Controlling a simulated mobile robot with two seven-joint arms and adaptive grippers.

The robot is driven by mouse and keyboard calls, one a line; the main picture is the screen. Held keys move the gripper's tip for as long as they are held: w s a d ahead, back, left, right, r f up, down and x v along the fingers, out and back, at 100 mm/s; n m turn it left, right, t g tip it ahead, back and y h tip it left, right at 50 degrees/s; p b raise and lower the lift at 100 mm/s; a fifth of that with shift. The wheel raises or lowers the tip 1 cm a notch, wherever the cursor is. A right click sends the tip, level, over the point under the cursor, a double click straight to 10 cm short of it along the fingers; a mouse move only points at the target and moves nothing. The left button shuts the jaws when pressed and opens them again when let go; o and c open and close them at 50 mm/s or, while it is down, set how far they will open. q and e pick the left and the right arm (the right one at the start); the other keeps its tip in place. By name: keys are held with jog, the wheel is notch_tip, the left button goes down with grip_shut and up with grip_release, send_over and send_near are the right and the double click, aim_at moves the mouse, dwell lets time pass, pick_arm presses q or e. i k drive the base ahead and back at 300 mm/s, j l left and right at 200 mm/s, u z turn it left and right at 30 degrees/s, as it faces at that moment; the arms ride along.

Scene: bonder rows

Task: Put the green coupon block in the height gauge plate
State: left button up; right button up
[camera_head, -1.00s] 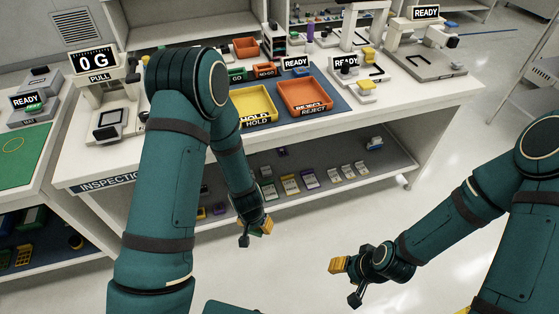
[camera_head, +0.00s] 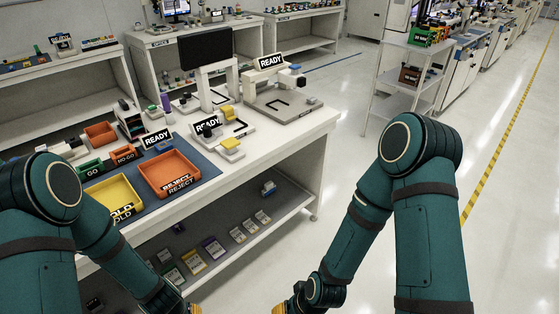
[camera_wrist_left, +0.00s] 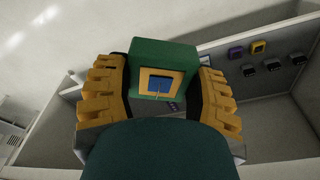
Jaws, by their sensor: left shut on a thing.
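The green coupon block (camera_wrist_left: 160,52) is between the yellow fingers of my left gripper (camera_wrist_left: 160,78) in the left wrist view. It has a yellow square with a blue centre on the side facing the camera. In the head view only a yellow bit of the left gripper (camera_head: 195,309) shows at the bottom edge, and the block is out of sight. My right gripper (camera_head: 279,309) is cut off by the same edge. White gauge stations with READY signs stand on the bench: one with a grey plate (camera_head: 310,103), others near a yellow block (camera_head: 229,141). I cannot tell which is the height gauge.
On the bench's blue mat lie a yellow HOLD tray (camera_head: 112,200) and an orange REJECT tray (camera_head: 170,176). The lower shelf (camera_head: 215,222) holds several small packs. A wheeled rack (camera_head: 410,83) stands at the upper right. The floor right of the bench is open.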

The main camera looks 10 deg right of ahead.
aim_at(278, 106)
jog(key=i+l, duration=0.2)
jog(key=l, duration=0.2)
jog(key=i+l, duration=0.2)
jog(key=l, duration=0.2)
jog(key=i+l, duration=0.2)
jog(key=l, duration=0.2)
jog(key=i+l, duration=0.2)
jog(key=l, duration=0.2)
jog(key=i+l, duration=0.2)
jog(key=l, duration=0.2)
jog(key=i+l, duration=0.2)
jog(key=l, duration=0.2)
